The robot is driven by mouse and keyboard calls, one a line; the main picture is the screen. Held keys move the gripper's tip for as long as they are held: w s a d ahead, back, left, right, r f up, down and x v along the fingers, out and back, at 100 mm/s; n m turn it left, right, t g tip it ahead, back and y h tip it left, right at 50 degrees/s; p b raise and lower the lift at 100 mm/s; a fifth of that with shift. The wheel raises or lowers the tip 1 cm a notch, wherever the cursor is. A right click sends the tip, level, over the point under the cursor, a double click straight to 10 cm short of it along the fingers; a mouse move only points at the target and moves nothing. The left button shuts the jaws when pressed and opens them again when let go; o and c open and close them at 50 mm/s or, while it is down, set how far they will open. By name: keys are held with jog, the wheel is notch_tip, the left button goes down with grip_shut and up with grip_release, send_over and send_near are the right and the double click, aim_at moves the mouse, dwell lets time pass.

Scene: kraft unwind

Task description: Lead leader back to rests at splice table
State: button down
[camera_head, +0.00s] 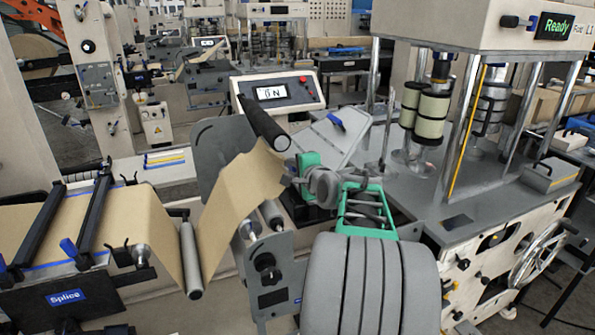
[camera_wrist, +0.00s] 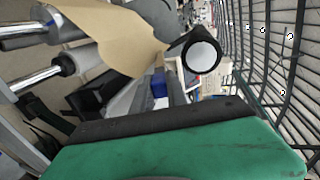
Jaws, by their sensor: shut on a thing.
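The brown kraft leader (camera_head: 240,190) rises in a bent sheet from a roller beside the splice table (camera_head: 72,298) to my gripper (camera_head: 290,172). My gripper is shut on the leader's upper right edge; the fingertips are partly hidden. The splice table stands at the left, carrying brown web (camera_head: 135,217) under two black bars (camera_head: 95,220) with blue knobs. I cannot tell which parts are the rests.
A black roller (camera_head: 263,122) sticks out just above the leader. A grey guide roller (camera_head: 191,260) stands between splice table and leader. A control panel (camera_head: 278,93) is behind. A press with columns and a handwheel (camera_head: 541,250) fills the right.

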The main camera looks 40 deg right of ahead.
jog(key=shift+f+b, duration=0.3)
jog(key=shift+b, duration=0.3)
jog(key=shift+s+f+t+b, duration=0.15)
jog(key=shift+f+t+b, duration=1.1)
jog(key=shift+b, duration=3.8)
jog(key=shift+r+t, duration=0.25)
jog(key=shift+r, duration=0.05)
jog(key=w+a+b, duration=0.2)
jog(key=w+a, duration=0.1)
jog(key=a, duration=0.9)
jog(key=w+a+b, duration=0.1)
jog(key=w+a, duration=0.3)
jog(key=a, duration=0.9)
jog(key=shift+w+f+b, duration=0.15)
jog(key=shift+f+b, duration=0.05)
jog(key=shift+b, duration=0.2)
